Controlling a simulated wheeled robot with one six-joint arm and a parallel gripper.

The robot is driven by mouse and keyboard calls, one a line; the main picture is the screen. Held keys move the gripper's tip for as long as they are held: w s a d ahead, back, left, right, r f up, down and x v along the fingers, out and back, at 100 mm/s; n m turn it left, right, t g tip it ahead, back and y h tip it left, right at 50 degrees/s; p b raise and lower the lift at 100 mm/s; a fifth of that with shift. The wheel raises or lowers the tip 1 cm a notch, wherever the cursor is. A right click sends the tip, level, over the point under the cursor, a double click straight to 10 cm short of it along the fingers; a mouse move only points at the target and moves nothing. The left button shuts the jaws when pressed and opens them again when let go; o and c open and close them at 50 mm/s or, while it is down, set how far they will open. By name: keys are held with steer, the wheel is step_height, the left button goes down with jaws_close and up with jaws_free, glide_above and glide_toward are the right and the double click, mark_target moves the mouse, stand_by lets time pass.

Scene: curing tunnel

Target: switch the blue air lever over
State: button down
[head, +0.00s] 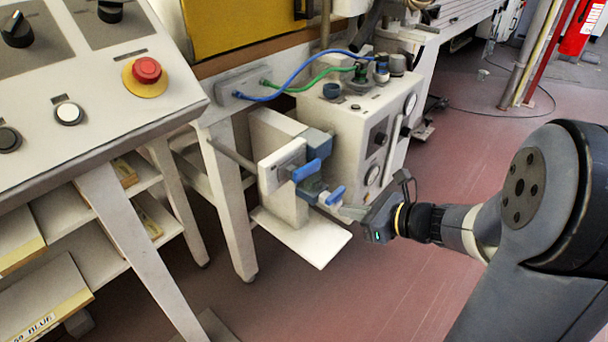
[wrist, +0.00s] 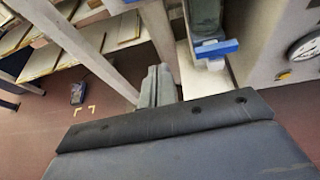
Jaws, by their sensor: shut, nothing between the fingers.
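I cannot tell which is the air lever. My gripper (head: 345,212) is shut and empty, its tips close by the lower-right lever. Whether they touch is unclear. In the wrist view the shut fingers (wrist: 156,87) point away from the camera, and a blue lever (wrist: 217,48) lies to their right, with a visible gap in the picture. My gripper's body hides what lies below.
A white box with gauges (head: 365,115) stands behind the levers, with blue and green hoses running to it. A white plate (head: 312,240) juts out below. A control panel with a red button (head: 146,70) is at left. The red floor at front is open.

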mark_target(306, 170)
steer(key=w+a+f+m+t+b, duration=0.1)
steer(key=w+a+f+m+b, duration=0.2)
steer(key=w+a, duration=0.5)
steer(key=shift+n, duration=0.7)
steer(key=shift+d+r, duration=0.2)
steer(key=shift+r, duration=0.95)
steer(key=shift+d+r, duration=0.2)
steer(key=shift+r, duration=0.9)
